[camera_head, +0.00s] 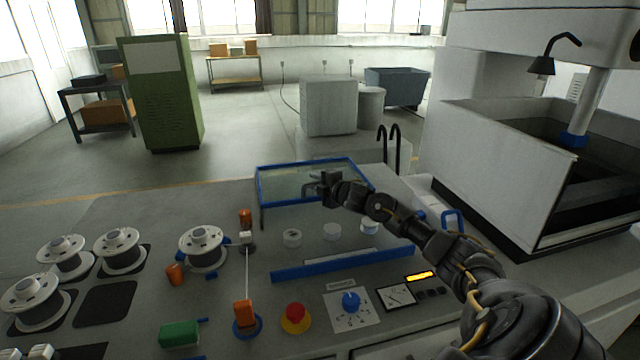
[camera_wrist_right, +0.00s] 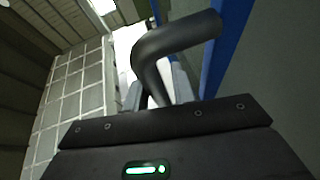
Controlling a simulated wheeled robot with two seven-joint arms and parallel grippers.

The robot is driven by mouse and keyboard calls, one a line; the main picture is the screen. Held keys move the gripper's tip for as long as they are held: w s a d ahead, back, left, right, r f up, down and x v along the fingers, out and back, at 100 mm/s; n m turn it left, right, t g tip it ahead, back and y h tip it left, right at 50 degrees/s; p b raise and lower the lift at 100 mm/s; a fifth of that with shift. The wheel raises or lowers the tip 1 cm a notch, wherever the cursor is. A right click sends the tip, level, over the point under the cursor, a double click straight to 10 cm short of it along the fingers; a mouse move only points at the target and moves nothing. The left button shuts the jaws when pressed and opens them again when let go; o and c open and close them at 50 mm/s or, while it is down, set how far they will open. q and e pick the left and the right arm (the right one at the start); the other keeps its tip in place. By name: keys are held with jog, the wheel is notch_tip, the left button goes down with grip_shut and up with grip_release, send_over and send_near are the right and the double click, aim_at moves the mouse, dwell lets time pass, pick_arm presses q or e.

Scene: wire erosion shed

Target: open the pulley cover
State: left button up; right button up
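The pulley cover (camera_head: 268,187) is a clear panel in a blue frame on the machine's top. It looks raised and tilted toward the back, well clear of the blue front strip (camera_head: 342,264). Several small white pulleys (camera_head: 332,232) show in front of and below it. My right gripper (camera_head: 327,188) is at the cover. In the right wrist view, the black bent handle (camera_wrist_right: 152,58) runs between my fingers (camera_wrist_right: 158,92), which look closed around it; the blue frame (camera_wrist_right: 228,48) runs along the right. My left gripper is not in view.
White wire spools (camera_head: 205,247) stand at the left of the top. An orange block (camera_head: 244,313), a red button (camera_head: 295,316) and a blue knob (camera_head: 350,301) are at the front. Black curved hooks (camera_head: 394,145) rise behind at the right. A large white machine (camera_head: 490,170) stands further right.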

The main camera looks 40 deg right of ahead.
jog(key=shift+o, duration=0.8)
jog(key=shift+w+f, duration=0.1)
jog(key=shift+w, duration=0.05)
jog(key=shift+s+d, duration=0.2)
jog(key=shift+d, duration=0.1)
jog(key=shift+s, duration=0.15)
jog(key=shift+s+a, duration=0.1)
jog(key=shift+s, duration=0.2)
jog(key=s+r+b, duration=0.2)
jog(key=s, duration=0.7)
jog(key=shift+s+a, duration=0.4)
